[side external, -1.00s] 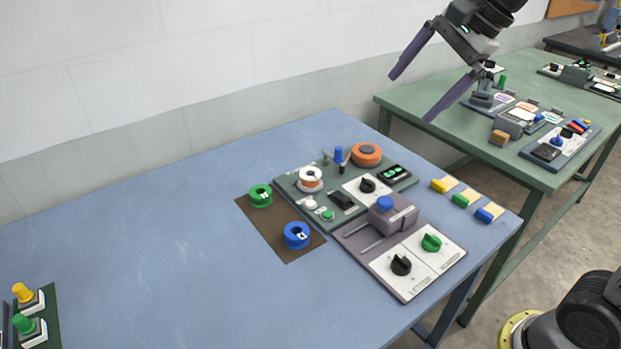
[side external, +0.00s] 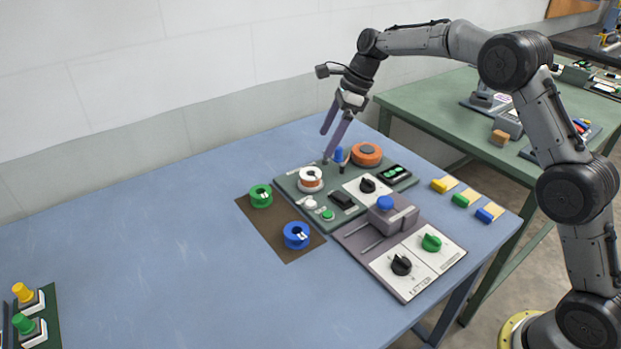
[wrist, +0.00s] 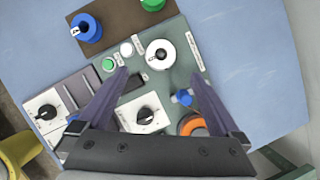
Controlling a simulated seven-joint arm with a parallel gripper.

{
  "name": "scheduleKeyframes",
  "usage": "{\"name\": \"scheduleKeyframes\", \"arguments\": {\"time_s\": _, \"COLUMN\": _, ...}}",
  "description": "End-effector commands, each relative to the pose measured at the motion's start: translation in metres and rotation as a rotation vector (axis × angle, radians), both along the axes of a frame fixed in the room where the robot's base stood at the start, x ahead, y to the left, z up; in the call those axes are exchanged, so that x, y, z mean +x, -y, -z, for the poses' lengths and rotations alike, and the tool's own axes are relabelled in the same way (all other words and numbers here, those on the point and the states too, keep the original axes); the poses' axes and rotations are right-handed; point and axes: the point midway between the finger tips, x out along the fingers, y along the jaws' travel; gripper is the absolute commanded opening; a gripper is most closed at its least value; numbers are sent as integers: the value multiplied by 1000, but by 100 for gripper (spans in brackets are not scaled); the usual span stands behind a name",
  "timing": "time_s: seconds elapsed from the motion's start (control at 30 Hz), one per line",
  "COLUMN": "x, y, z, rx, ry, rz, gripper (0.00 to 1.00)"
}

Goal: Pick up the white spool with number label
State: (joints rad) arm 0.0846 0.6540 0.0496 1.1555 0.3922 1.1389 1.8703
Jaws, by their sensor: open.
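In the wrist view the white spool (wrist: 160,54) shows from above with a dark centre, just ahead of and between the fingertips. Any number on it is too small to read. My gripper (side external: 333,138) is open and empty, above the back of the panel and higher than the spool. In the wrist view my gripper (wrist: 160,78) has its fingers spread wide, pointing towards the spool.
A blue-topped lever (side external: 339,156) and an orange disc (side external: 367,154) stand right of the spool. A green spool (side external: 260,196) and a blue spool (side external: 296,235) lie on a brown mat (side external: 285,252). A grey slider unit (side external: 392,215) stands in front.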

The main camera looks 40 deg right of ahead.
Motion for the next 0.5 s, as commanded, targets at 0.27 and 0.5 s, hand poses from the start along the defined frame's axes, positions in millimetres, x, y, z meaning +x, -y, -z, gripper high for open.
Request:
{"name": "scheduleKeyframes", "arguments": {"time_s": 0.27, "x": 9, "y": -17, "z": 47, "rx": -1, "ry": -3, "rz": -2, "gripper": 100}}
{"name": "scheduleKeyframes", "arguments": {"time_s": 0.5, "x": 12, "y": -21, "z": 60, "rx": -1, "ry": -1, "rz": -1, "gripper": 100}}
